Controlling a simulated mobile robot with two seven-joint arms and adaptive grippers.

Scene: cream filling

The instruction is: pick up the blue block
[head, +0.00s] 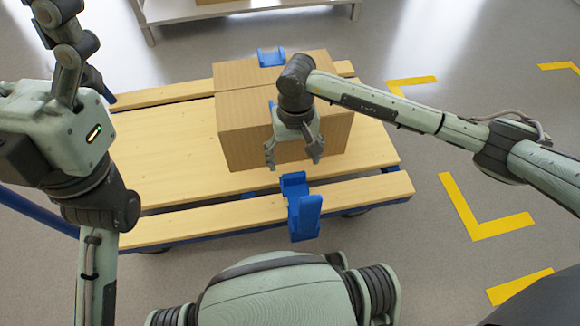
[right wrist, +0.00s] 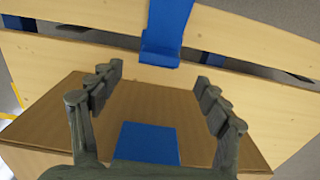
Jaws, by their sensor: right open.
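The blue block (right wrist: 147,143) shows as a flat blue square on top of a cardboard box (right wrist: 160,110), between the fingers of my right gripper (right wrist: 158,100). In the head view a sliver of the blue block (head: 270,104) shows beside my right gripper (head: 291,158), which hides the rest. My right gripper is open and empty, pointing down over the box (head: 235,120). I cannot tell its height above the block. My left gripper (head: 66,45) is at the upper left, raised and partly out of frame; its fingertips are not clear.
The box stands on a slatted wooden cart (head: 150,165). A blue bracket (head: 303,210) sits at the cart's near edge, also in the right wrist view (right wrist: 166,30). Another blue piece (head: 271,57) is behind the box. The cart's left side is clear. Yellow markings (head: 475,215) lie on the floor.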

